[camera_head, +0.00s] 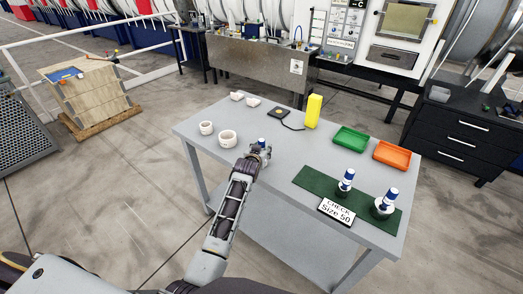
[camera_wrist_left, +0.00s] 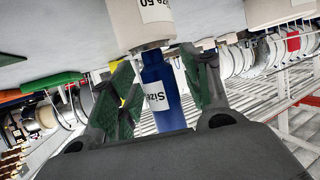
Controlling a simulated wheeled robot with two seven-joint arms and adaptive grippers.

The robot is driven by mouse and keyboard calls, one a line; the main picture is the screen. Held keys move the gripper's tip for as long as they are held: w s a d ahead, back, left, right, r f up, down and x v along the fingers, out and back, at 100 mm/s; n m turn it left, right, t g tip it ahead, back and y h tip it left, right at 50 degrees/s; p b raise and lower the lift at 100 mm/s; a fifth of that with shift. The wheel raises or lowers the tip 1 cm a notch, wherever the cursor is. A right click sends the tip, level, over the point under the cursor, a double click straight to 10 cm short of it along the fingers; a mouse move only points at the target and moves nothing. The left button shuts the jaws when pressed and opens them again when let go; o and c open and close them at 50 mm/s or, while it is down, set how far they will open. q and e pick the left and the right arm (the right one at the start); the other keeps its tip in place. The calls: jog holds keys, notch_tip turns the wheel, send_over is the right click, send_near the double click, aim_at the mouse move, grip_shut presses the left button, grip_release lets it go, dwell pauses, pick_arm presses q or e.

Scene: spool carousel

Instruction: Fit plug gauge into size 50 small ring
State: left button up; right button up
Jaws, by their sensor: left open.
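In the left wrist view the open fingers (camera_wrist_left: 160,92) stand either side of the blue gauge handle (camera_wrist_left: 163,90), which has a white "Size" label. The handle's far end meets a white ring (camera_wrist_left: 140,22) labelled with a partly cut-off "50"; how deep the gauge sits in it I cannot tell. Two white rings (camera_head: 228,139) (camera_head: 206,127) stand left of the gripper. Two more blue-handled gauges (camera_head: 346,176) (camera_head: 390,195) stand on the green mat (camera_head: 312,183). My right gripper is not in view.
The grey table (camera_head: 280,165) carries a "CHECK Size 50" sign (camera_head: 337,211), a green tray (camera_head: 351,141), an orange tray (camera_head: 391,155), a yellow block (camera_head: 313,111) and a dark device (camera_head: 279,113). More white pieces (camera_head: 245,99) lie at the back left. The table's middle is clear.

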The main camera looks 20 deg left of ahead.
pick_arm(q)
jog(key=shift+r, duration=0.15)
jog(key=shift+s, duration=0.15)
jog(key=v, duration=1.1)
jog(key=shift+s+r+b, duration=0.15)
jog(key=shift+s+b, duration=0.2)
jog(key=shift+b, duration=0.1)
dwell(0.8)
